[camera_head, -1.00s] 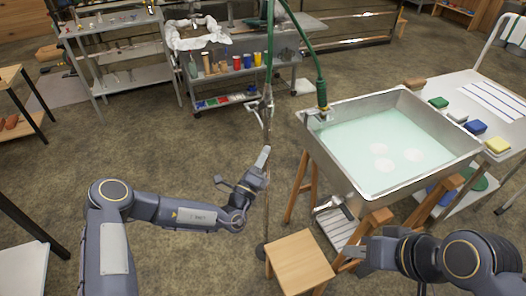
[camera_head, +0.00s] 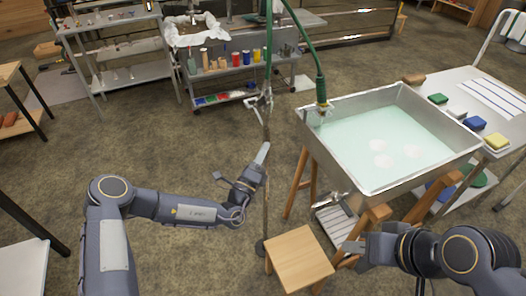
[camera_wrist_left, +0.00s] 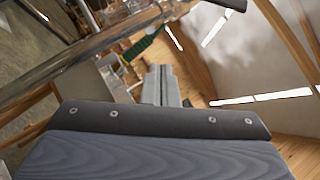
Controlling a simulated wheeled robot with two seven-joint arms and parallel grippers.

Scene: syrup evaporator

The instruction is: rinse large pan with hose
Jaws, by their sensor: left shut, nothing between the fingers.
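The large steel pan (camera_head: 345,175) stands on a wooden trestle at the right, holding pale green liquid with several whitish patches. The green hose (camera_head: 318,62) hangs from above, and its end meets the pan's far left corner. My left gripper (camera_head: 264,152) is shut and empty, left of the pan and beside a thin upright pole; in the left wrist view its fingers (camera_wrist_left: 163,85) are together. A piece of green (camera_wrist_left: 145,43), perhaps the hose, lies beyond them. My right gripper (camera_head: 352,247) is below the pan's near side; its jaws are unclear.
A square wooden stool (camera_head: 298,260) stands below the left gripper. A white table (camera_head: 490,95) with coloured sponges stands right of the pan. A cart (camera_head: 235,75) with jars is behind. Open floor lies left of my left arm.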

